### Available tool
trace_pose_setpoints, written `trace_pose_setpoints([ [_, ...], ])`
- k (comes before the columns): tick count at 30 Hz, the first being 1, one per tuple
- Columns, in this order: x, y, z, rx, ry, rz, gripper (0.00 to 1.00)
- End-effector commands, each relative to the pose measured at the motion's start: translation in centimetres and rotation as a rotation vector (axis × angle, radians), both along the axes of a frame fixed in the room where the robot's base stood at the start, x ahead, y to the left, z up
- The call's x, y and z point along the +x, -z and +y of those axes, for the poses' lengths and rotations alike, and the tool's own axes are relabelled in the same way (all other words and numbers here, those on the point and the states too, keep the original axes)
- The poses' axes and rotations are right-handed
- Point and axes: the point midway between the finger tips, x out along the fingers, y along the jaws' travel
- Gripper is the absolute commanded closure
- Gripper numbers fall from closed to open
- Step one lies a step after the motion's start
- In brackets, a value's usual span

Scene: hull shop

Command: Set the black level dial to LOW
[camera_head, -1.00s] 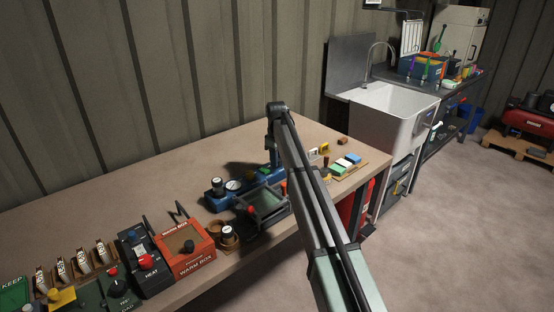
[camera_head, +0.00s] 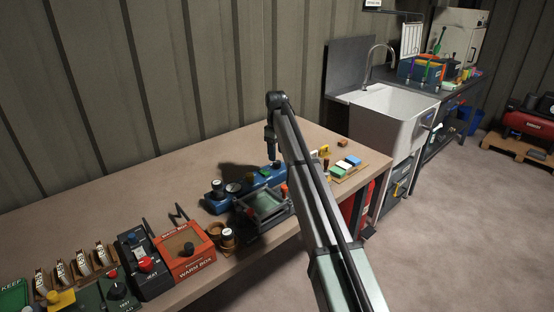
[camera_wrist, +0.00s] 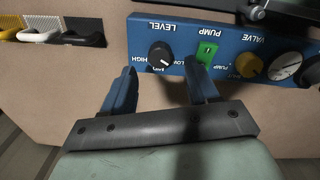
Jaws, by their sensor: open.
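The black level dial (camera_wrist: 161,55) sits on a blue panel (camera_wrist: 225,62), under the upside-down word LEVEL in the wrist view. Its white mark faces the lower part of the dial, where HIGH, MID and LOW are printed. I cannot tell exactly which label it points to. My gripper (camera_wrist: 160,80) is open, with one blue finger to each side of the dial in the picture and nothing between them. In the head view the dial (camera_head: 276,164) is small at the panel's right end, with my gripper (camera_head: 270,153) above it.
A green pump switch (camera_wrist: 207,53), a yellow valve knob (camera_wrist: 248,65) and a gauge (camera_wrist: 285,66) sit beside the dial.

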Motion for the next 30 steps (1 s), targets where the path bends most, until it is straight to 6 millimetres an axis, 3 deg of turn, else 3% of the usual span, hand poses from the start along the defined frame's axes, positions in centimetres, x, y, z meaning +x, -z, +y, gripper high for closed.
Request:
trace_pose_setpoints([
  [6, 0.0, -4.5, 0.1, 0.001, 0.0, -0.003, 0.41],
  [12, -0.1, -7.4, 0.1, 0.001, 0.0, -0.003, 0.41],
  [19, -0.2, -8.9, 0.1, 0.0, -0.001, 0.0, 0.41],
  [30, -0.2, -9.1, 0.1, 0.0, 0.0, -0.001, 0.41],
])
